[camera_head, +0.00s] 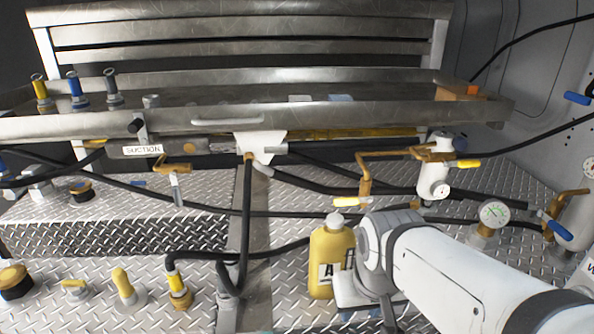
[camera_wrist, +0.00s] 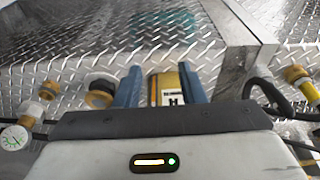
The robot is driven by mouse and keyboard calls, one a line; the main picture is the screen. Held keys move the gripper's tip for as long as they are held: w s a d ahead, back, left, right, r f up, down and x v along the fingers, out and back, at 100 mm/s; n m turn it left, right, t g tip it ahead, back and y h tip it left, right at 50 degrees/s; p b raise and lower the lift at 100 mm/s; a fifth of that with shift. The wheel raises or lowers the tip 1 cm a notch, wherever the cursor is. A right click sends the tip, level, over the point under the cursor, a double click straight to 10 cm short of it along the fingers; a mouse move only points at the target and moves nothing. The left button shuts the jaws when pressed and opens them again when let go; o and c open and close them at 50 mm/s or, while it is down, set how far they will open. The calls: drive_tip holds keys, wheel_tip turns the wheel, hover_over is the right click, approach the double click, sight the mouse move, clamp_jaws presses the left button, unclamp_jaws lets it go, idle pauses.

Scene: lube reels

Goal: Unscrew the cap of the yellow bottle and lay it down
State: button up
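The yellow bottle (camera_head: 324,268) stands upright on the tread-plate floor, left of my arm's wrist in the head view. Its white cap (camera_head: 335,219) is on its neck. Black letters show on a white label, partly hidden by my wrist. In the wrist view, part of the yellow bottle (camera_wrist: 167,88) and its label shows between the two blue fingers of my gripper (camera_wrist: 160,84). The fingers stand apart, with a gap visible on the bottle's left side. The cap does not show in the wrist view. My fingers are mostly hidden in the head view.
A black hose (camera_head: 245,256) runs left of the bottle. A yellow-collared fitting (camera_head: 179,290) stands further left. Brass valves with a yellow handle (camera_head: 346,202) sit behind the bottle, and a gauge (camera_head: 494,213) stands to the right. Bare tread plate lies around the bottle's left side.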

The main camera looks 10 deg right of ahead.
sight(335, 219)
drive_tip(key=shift+s+d+r, duration=0.15)
drive_tip(key=shift+s+d, duration=0.15)
drive_tip(key=shift+s, duration=0.1)
drive_tip(key=shift+o, duration=0.4)
drive_tip(key=shift+w+a, duration=0.1)
drive_tip(key=o, duration=0.4)
drive_tip(key=shift+m+h, duration=0.4)
drive_tip(key=shift+m, duration=0.4)
drive_tip(key=w+r+p, duration=0.2)
drive_tip(key=r, duration=0.1)
drive_tip(key=w+a+r+p, duration=0.1)
drive_tip(key=w+r+p, duration=0.1)
drive_tip(key=shift+w+a+r+p, duration=0.1)
drive_tip(key=shift+w+r+p, duration=0.25)
drive_tip(key=shift+w+r, duration=0.05)
drive_tip(key=shift+o, duration=0.3)
drive_tip(key=w+a+r+m+t+h+p, duration=0.1)
drive_tip(key=w+r+m+p, duration=0.3)
drive_tip(key=w, duration=0.7)
wheel_tip(335, 219, up, 3)
drive_tip(key=shift+w+a+r+p, duration=0.1)
drive_tip(key=shift+w+a+p, duration=0.2)
drive_tip(key=shift+p, duration=0.8)
drive_tip(key=shift+p+x, duration=0.5)
drive_tip(key=shift+x, duration=3.45)
drive_tip(key=shift+w, duration=0.15)
drive_tip(key=shift+c, duration=0.4)
